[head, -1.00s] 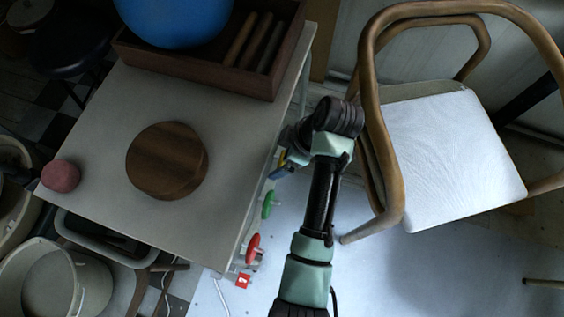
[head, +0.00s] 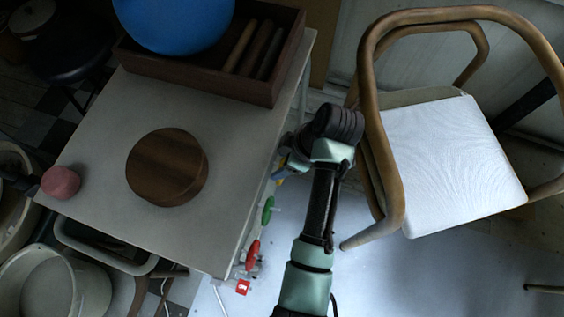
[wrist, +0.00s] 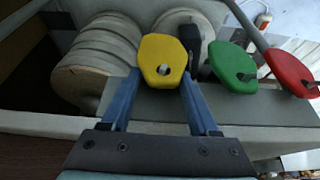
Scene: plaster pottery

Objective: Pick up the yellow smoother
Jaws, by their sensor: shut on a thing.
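The yellow smoother (wrist: 158,55) is a flat, rounded yellow piece with a hole near its lower end, seen in the wrist view. My gripper (wrist: 161,82) has its two blue fingers closed on the smoother's lower end, one on each side. In the head view my gripper (head: 279,170) is at the right side of the table, partly hidden by my wrist. Only a small bit of yellow shows there.
A green smoother (wrist: 232,67) and a red one (wrist: 291,73) are beside the yellow one along the table's side. Several pale round discs (wrist: 95,60) are close by. A wooden chair (head: 390,190) stands right of my arm. The table (head: 105,120) bears a wooden disc (head: 167,167).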

